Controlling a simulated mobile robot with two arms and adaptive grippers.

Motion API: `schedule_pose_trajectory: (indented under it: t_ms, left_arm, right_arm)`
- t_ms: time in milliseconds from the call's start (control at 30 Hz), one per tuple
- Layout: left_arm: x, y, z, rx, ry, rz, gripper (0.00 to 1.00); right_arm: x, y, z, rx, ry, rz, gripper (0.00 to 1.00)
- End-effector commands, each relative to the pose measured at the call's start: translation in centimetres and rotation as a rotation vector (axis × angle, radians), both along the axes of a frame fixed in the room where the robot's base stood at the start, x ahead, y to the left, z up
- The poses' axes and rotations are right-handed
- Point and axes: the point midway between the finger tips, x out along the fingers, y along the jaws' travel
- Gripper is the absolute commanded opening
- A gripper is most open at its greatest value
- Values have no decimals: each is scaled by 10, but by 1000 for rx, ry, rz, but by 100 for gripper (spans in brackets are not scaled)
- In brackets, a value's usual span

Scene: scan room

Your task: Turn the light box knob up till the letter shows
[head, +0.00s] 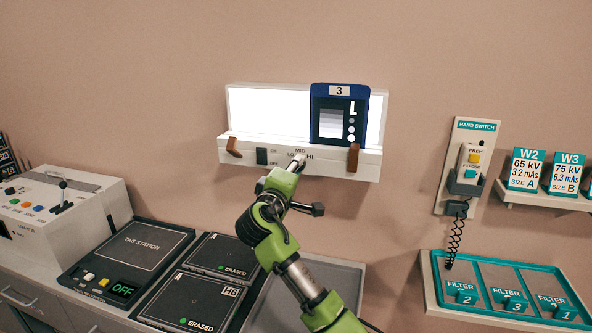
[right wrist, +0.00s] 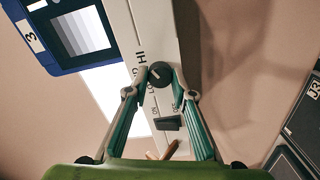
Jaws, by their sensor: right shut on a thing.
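The light box (head: 268,110) on the wall has a brightly lit white panel. A blue-framed film (head: 340,88) marked 3 stands against its right half. A white letter L shows at the film's top right, above several grey discs. The black knob (right wrist: 160,75) shows in the right wrist view by the LO, MID and HI labels, with a pale mark on its upper-left side. My right gripper (right wrist: 157,84) is shut on the knob, one finger on each side. In the head view my right gripper (head: 298,166) mostly covers the knob. My left gripper is not in view.
A dark rocker switch (head: 262,156) sits left of the knob, and brown clips (head: 353,158) are on the ledge. The hand switch (head: 468,165) and a filter tray (head: 431,282) are to the right. A tag station (head: 127,262) and erased cassettes (head: 222,255) lie below.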

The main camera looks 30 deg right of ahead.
Motion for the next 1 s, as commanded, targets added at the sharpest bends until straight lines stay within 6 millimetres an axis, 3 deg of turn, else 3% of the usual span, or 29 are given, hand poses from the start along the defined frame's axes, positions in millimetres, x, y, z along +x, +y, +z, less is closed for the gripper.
schedule_pose_trajectory:
  t_ms: [67,100,167,567,1000]
  left_arm:
    - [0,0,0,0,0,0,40]
    - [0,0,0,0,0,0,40]
    - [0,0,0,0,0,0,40]
    - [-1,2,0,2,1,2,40]
    - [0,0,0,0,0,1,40]
  right_arm:
    - [0,0,-2,4,3,0,2]
    - [0,0,-2,4,3,0,28]
    - [0,0,-2,3,3,0,40]
    - [-2,4,-1,1,1,2,40]
    - [-56,67,-2,3,3,3,40]
